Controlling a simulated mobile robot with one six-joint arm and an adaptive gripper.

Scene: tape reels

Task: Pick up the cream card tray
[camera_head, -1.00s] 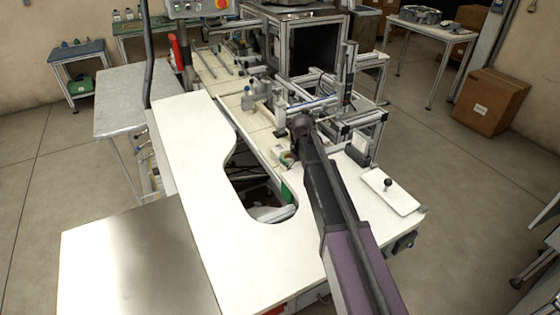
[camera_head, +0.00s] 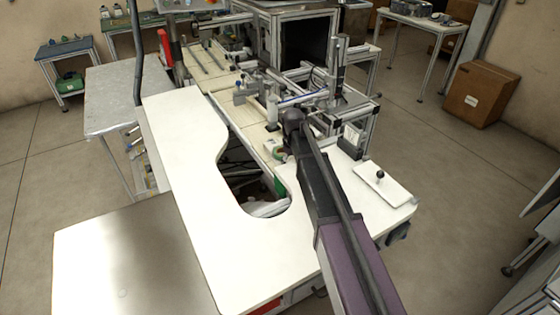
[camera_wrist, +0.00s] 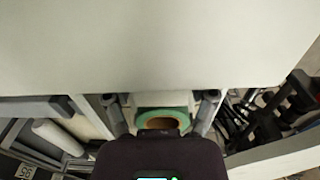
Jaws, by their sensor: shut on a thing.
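My gripper (camera_wrist: 160,108) has its two dark fingers on either side of a pale cream piece, which I take to be the cream card tray (camera_wrist: 163,99). The fingers are shut on it. A green-rimmed tape reel (camera_wrist: 160,119) with a tan core shows with the tray, between the fingers. The gripper body hides the near part of both.
A white worktable (camera_head: 190,165) with a curved cutout lies on the near side; its edge crosses the wrist view. A white plate with a black knob (camera_head: 380,177) lies to the right. Metal framework (camera_head: 340,95) stands close behind. Open floor is at right.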

